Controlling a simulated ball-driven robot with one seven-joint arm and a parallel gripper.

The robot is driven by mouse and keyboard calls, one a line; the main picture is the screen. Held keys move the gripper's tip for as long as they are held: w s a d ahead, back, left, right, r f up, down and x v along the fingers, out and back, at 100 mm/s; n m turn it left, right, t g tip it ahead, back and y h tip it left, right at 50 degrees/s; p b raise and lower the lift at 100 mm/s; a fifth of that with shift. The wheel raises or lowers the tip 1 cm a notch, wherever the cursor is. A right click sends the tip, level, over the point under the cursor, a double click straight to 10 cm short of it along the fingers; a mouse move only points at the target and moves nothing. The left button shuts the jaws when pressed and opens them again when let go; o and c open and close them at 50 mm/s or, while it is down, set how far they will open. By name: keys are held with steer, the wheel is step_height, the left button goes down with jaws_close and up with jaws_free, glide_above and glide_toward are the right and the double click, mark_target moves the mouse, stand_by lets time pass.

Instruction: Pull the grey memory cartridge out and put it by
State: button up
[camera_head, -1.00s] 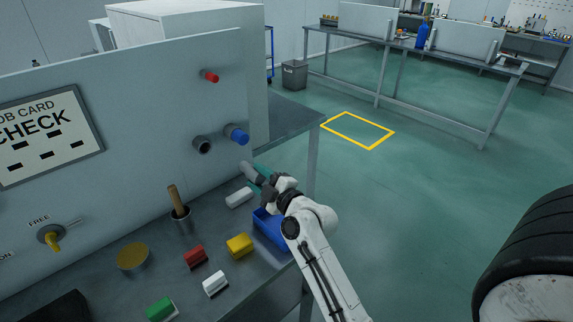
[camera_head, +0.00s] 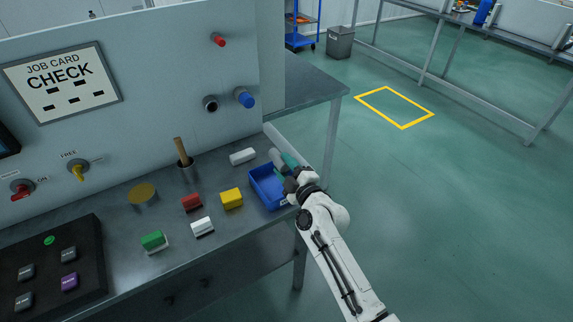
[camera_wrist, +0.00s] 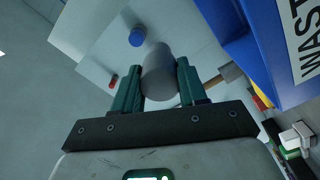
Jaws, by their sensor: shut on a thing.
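My gripper (camera_head: 283,160) has green fingers and is shut on a grey cylinder, which I take to be the grey memory cartridge (camera_wrist: 160,75). In the wrist view it sits between the two fingers (camera_wrist: 158,85), its end pointing away from the wrist. A round socket with a dark mouth (camera_head: 210,103) is on the panel, left of a blue cylinder (camera_head: 244,97).
A blue bin (camera_head: 256,190) stands at the bench's right end; its label reads WASTE in the wrist view (camera_wrist: 308,40). Yellow (camera_head: 231,198), red (camera_head: 192,202), white (camera_head: 202,227) and green (camera_head: 153,240) blocks stand leftward. A pot (camera_head: 187,170) holds a wooden handle.

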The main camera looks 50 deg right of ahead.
steer(key=shift+f+b, duration=1.4)
steer(key=shift+f, duration=0.85)
steer(key=shift+a+f, duration=0.1)
steer(key=shift+f, duration=0.1)
steer(key=o, duration=1.2)
steer(key=shift+s+f, duration=0.25)
steer(key=shift+s, duration=0.05)
steer(key=shift+o, duration=0.2)
steer(key=b+v, duration=0.3)
steer(key=v, duration=0.6)
steer(key=shift+r, duration=0.3)
steer(key=shift+s+a+r, duration=0.15)
steer(key=shift+s+r, duration=0.25)
steer(key=shift+s, duration=0.15)
